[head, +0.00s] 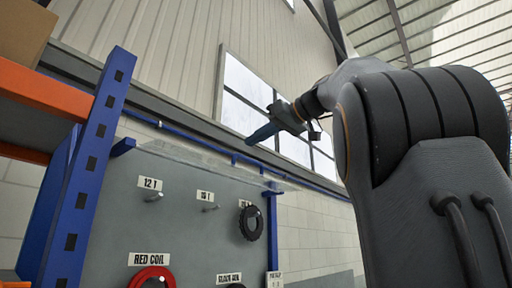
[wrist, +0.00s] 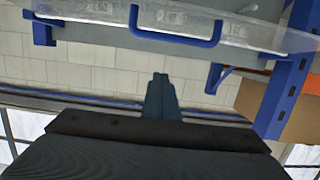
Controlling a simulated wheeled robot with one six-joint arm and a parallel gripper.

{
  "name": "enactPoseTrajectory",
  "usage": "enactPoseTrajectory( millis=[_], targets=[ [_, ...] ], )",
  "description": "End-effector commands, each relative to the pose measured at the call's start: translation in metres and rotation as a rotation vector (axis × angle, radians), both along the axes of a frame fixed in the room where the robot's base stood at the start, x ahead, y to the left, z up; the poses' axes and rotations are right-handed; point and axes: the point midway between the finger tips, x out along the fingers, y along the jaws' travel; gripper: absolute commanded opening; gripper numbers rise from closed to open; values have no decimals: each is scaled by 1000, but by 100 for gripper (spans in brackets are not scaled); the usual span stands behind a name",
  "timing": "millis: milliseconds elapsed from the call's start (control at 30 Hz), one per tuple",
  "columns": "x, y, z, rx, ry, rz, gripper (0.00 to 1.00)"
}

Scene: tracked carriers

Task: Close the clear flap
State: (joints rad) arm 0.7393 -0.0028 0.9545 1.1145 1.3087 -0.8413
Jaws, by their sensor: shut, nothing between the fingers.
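The clear flap (head: 215,163) shows in the head view as a thin see-through strip along the top of a grey pegboard panel. It seems to stick out from the panel's top edge, and its exact angle is hard to tell. In the wrist view the flap (wrist: 85,27) crosses the top of the picture, with a blue bar handle (wrist: 178,38) on it. My gripper (head: 250,140) is shut and empty, above the flap in the head view. Its fingers also show in the wrist view (wrist: 162,80), apart from the handle.
A blue rack upright (head: 88,170) with an orange beam (head: 45,90) and a cardboard box (head: 22,30) stands at the left. A wall with windows is behind.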

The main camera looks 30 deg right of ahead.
Motion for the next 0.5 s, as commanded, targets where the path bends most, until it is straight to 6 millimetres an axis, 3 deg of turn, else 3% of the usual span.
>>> enactPoseTrajectory(
  millis=[100,500],
  targets=[
    [18,9,-3,0,2,6,0],
    [0,2,-34,1,1,2,0]
  ],
)
